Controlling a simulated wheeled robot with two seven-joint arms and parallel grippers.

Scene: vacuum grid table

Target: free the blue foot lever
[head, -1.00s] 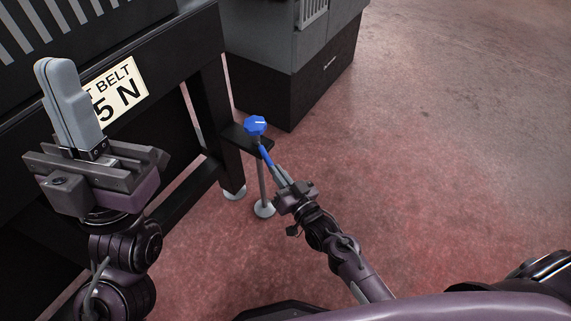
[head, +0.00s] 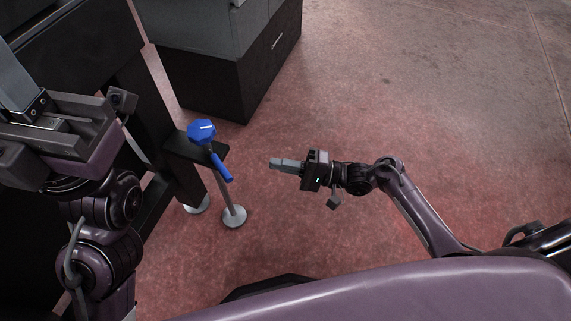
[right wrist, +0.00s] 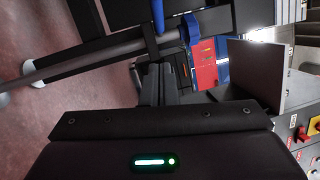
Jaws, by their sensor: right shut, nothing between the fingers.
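The blue foot lever (head: 221,168) slants down and to the right below a blue knob (head: 201,131) with a white mark, on a black bracket by the table leg. In the right wrist view the lever (right wrist: 158,15) shows at the top, beside a blue ring-like part (right wrist: 190,29). My right gripper (head: 272,163) is shut and empty, to the right of the lever with a clear gap. Its fingers (right wrist: 160,86) also show in the right wrist view. My left gripper (head: 18,80) is at the far left, its fingers together, tips cut off by the frame edge.
A metal post with a round foot (head: 233,216) stands under the bracket (head: 181,148). The black table frame (head: 80,60) fills the left. A dark cabinet (head: 225,75) stands behind. The red floor (head: 400,110) to the right is open.

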